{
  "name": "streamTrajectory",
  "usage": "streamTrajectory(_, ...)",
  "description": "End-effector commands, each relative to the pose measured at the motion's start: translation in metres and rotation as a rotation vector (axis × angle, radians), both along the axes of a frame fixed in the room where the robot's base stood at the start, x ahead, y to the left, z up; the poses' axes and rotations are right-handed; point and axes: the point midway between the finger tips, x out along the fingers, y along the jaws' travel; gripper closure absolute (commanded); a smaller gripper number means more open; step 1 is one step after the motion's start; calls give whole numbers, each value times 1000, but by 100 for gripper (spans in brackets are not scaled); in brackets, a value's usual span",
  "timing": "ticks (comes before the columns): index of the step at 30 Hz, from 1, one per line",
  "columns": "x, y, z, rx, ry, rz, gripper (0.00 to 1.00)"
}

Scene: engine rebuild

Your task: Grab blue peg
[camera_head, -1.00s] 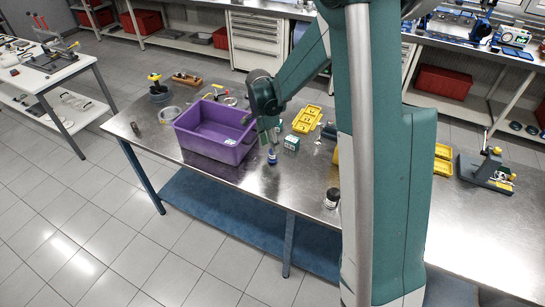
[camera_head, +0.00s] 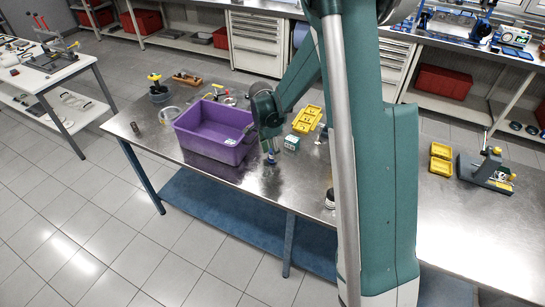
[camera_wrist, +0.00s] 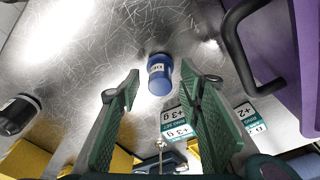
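The blue peg (camera_wrist: 160,75) is a short blue cylinder with a white label, standing on the metal table. In the wrist view it lies between and just beyond the tips of my gripper (camera_wrist: 160,85). My gripper's two green fingers are spread apart with nothing between them that I can see gripped. In the head view the peg (camera_head: 271,160) shows just below my gripper (camera_head: 268,146), close to the purple bin's right side.
The purple bin (camera_head: 190,135) stands left of the peg. A green-white box (camera_head: 291,142) stands close on the right, with a yellow tray (camera_head: 307,119) behind. A dark jar (camera_wrist: 18,115) stands apart on the table, whose front strip (camera_head: 235,178) is clear.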

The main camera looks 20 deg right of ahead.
Motion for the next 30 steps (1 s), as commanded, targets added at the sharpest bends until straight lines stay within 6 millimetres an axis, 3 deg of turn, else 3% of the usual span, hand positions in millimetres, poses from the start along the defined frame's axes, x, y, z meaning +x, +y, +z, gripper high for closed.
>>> streamTrajectory(5, 0, 0, 0, 0, 0, 0, 66)
streamTrajectory(12, 0, 0, 0, 0, 0, 0, 98)
streamTrajectory(23, 0, 0, 2, 0, 0, 0, 98)
streamTrajectory(30, 0, 0, 16, 0, 0, 0, 98)
